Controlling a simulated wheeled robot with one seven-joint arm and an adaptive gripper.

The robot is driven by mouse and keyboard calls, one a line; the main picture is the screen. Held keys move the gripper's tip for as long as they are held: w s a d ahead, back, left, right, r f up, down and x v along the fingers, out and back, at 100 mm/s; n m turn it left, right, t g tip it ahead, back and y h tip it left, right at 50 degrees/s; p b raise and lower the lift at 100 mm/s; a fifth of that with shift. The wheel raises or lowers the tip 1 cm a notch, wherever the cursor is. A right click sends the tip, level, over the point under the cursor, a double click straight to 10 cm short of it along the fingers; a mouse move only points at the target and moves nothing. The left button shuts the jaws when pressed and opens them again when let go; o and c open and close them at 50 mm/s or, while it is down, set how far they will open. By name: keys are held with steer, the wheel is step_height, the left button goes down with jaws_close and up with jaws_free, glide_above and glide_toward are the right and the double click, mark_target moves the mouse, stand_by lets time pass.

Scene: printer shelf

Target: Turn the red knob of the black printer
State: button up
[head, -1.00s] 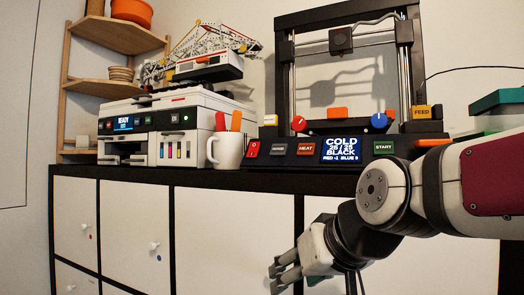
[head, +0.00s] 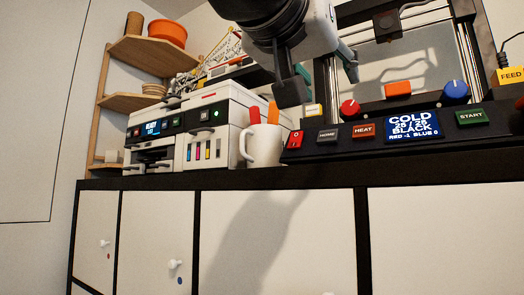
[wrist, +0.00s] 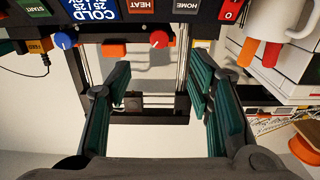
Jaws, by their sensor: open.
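The black printer (head: 310,150) stands on the cabinet at the right in the head view. Its red knob (head: 349,108) is on the front panel, left of an orange block, with a pale mark on its face. The red knob also shows in the wrist view (wrist: 159,39), upside down, just beyond and roughly midway between the fingertips. My gripper (head: 320,78) is open and empty, above and left of the red knob in the head view. Its teal fingers are spread wide in the wrist view (wrist: 158,72). No contact with the knob shows.
The printer's blue knob (head: 456,91) is to the right. Buttons and a screen (head: 412,127) reading COLD, RED -1, BLUE 0 line the front. A white mug (head: 262,146) and a white printer (head: 185,140) stand left. The printer's upright frame (head: 470,60) rises behind.

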mark_target(349, 108)
steer(key=p+x, duration=0.1)
steer(key=x, duration=1.2)
steer(key=shift+w+d, duration=0.25)
jaws_close()
